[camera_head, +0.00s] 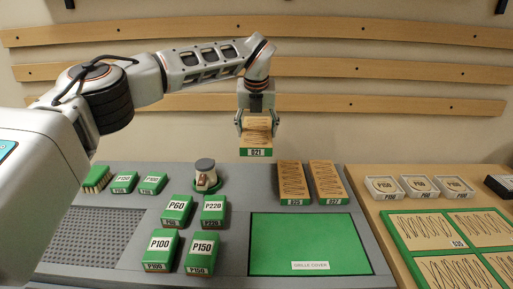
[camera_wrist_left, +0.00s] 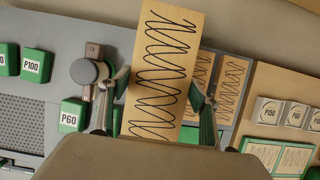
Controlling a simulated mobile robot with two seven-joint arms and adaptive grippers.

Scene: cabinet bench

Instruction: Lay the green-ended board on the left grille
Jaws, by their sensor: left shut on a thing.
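The green-ended board (camera_head: 257,151), marked 021, has a pale wood face with a dark scribble. My left gripper (camera_head: 257,122) is shut on it and holds it in the air above the back of the bench, green end down. In the left wrist view the board (camera_wrist_left: 165,60) stands between the two fingers of the left gripper (camera_wrist_left: 160,88). The left grille (camera_head: 90,235) is a grey perforated panel at the bench's left, bare where it shows, and lies left of and below the gripper. My right gripper is not in view.
Two similar green-ended boards (camera_head: 293,182) (camera_head: 327,182) lie at the back. A green grille cover (camera_head: 310,240) lies at the right. Several green grit blocks (camera_head: 175,210) and a knobbed tool (camera_head: 205,175) stand between grille and cover. A side table (camera_head: 385,215) holds green-framed boards.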

